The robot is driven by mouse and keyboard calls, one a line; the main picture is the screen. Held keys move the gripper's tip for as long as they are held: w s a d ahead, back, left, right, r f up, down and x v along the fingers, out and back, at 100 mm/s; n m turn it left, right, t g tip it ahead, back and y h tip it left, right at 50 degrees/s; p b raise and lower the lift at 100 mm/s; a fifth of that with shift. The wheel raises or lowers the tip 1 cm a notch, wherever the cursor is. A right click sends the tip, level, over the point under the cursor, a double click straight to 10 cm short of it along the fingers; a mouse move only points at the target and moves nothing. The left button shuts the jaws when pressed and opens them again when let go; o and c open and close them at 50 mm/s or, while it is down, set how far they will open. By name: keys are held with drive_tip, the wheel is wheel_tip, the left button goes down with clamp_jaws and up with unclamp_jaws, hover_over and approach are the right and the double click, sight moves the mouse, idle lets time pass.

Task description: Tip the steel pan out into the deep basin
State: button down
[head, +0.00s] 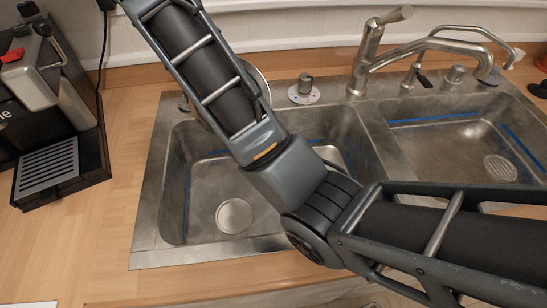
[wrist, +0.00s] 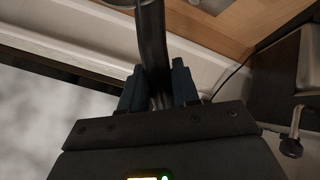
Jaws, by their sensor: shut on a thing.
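My gripper (wrist: 157,85) shows in the wrist view, shut on the dark, bar-like handle of the steel pan (wrist: 151,40). The handle runs up between the two fingers to the top edge, where only a sliver of the pan's rim shows. In the head view my arm crosses the sink and leaves at the top, so the gripper is out of frame. A round metal edge (head: 262,84) peeks out behind my arm; I cannot tell if it is the pan. The left basin (head: 205,165) looks the deeper one, with a round drain; my arm hides part of it. The pan's contents are not visible.
A second basin (head: 465,140) is on the right. Steel taps (head: 372,55) stand at the sink's back. A coffee machine (head: 50,80) with a drip tray is at the left. Bare wooden counter (head: 125,160) lies between the machine and the sink.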

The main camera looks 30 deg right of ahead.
drive_tip(key=w+a+f+n+g+h+b, duration=0.1)
drive_tip(key=w+a+f+g+b, duration=0.1)
drive_tip(key=w+f+g, duration=0.1)
drive_tip(key=w+a+f+n+g+h+b, duration=0.1)
drive_tip(key=w+a+f+g+b, duration=0.2)
drive_tip(key=w+f, duration=0.2)
drive_tip(key=w, duration=0.3)
drive_tip(key=shift+a+f+n+h+b, duration=0.15)
drive_tip(key=shift+a+n+h+b, duration=0.15)
drive_tip(key=shift+h+b, duration=0.1)
idle(0.5)
idle(0.6)
